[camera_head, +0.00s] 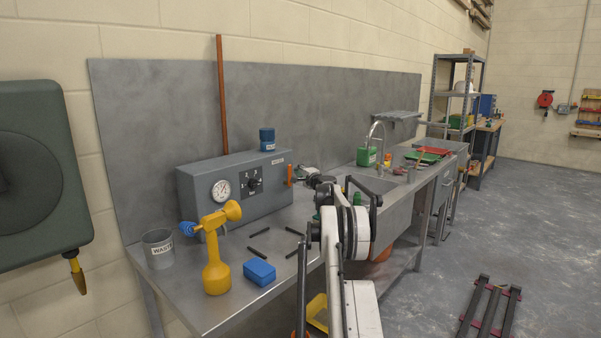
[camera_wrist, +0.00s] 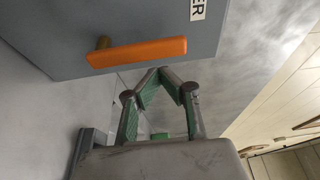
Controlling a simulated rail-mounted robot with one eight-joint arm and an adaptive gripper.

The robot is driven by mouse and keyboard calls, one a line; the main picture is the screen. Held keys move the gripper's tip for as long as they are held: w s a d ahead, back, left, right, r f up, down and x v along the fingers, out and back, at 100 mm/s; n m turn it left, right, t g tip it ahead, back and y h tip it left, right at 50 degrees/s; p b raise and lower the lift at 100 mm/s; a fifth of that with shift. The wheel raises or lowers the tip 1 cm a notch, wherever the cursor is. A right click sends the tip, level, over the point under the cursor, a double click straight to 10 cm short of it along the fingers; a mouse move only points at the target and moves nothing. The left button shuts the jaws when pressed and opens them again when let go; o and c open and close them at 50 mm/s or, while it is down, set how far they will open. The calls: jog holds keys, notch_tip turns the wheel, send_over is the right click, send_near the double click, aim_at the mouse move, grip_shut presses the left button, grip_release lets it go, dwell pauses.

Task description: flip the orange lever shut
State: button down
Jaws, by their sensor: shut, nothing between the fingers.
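The orange lever (camera_head: 290,174) sits on the right end of the grey control box (camera_head: 225,197), standing roughly upright in the head view. In the head view my gripper (camera_head: 314,180) is to the right of the box, small and partly hidden.
On the bench stand a yellow bottle-like device (camera_head: 216,265), a blue box (camera_head: 259,272), a grey waste cup (camera_head: 158,248) and several black rods. A blue can (camera_head: 267,139) is on the control box. A sink with a tap (camera_head: 377,140) lies beyond my arm.

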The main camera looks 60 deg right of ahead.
jog(key=shift+w+a, duration=0.1)
jog(key=shift+a, duration=0.65)
